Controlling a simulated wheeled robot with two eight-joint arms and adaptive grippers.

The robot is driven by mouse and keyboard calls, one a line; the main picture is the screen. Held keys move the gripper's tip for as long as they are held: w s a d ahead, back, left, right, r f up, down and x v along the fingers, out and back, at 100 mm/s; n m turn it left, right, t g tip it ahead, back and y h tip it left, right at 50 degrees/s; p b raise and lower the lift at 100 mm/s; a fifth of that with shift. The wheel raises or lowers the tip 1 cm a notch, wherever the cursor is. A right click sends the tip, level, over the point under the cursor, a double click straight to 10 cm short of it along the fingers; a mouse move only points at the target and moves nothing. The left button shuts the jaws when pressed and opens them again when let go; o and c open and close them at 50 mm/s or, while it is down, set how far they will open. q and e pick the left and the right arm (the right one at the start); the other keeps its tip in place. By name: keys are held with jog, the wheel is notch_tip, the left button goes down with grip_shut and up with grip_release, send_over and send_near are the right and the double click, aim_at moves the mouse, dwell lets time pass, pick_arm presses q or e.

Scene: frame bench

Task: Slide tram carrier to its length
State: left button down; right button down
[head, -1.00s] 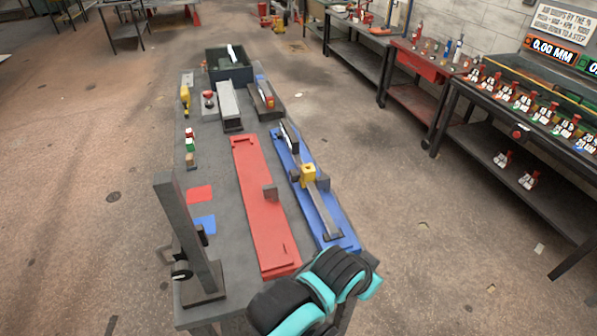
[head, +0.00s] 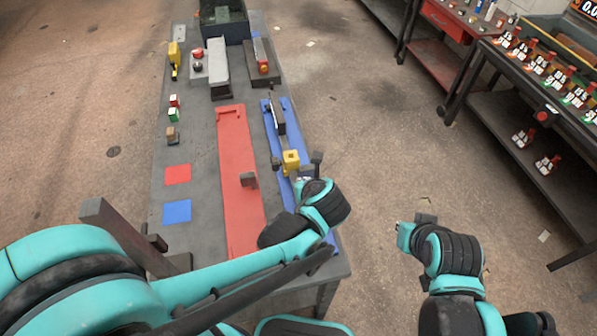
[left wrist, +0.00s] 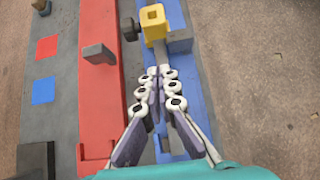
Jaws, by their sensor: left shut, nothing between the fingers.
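A yellow block (head: 291,160), which looks like the tram carrier, sits on a narrow grey bar along the blue base (head: 289,108). A dark upright piece (head: 277,121) stands farther along the base. In the left wrist view the yellow block (left wrist: 154,24) has a square opening on top and a dark knob (left wrist: 131,30) at its left. My left gripper (left wrist: 160,77) is shut and empty over the bar, on the near side of the yellow block. I cannot tell whether the tips touch the bar.
A red base (head: 238,150) with a grey upright block (head: 249,180) lies left of the blue one. Red (head: 177,174) and blue (head: 177,211) squares mark the bench. A dark bin (head: 224,27) stands at the far end.

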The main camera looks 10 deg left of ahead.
aim_at(291, 155)
pick_arm(q)
jog(key=b+x, duration=0.3)
jog(key=x, duration=0.7)
jog(key=shift+w+a+r+b, duration=0.1)
jog(key=shift+w+a+b, duration=0.15)
jog(key=shift+w, duration=0.2)
jog(key=shift+w+a+r+b, duration=0.15)
jog(key=shift+w+a, duration=0.1)
jog(key=shift+w, duration=0.25)
jog(key=shift+w+a, duration=0.2)
jog(key=shift+w, duration=0.4)
jog(key=w, duration=0.1)
jog(key=w+a, duration=0.1)
jog(key=w, duration=0.1)
jog(key=w+a, duration=0.1)
jog(key=w, duration=0.1)
jog(key=shift+b, duration=0.35)
jog(key=shift+s, duration=0.15)
jog(key=shift+d, duration=0.1)
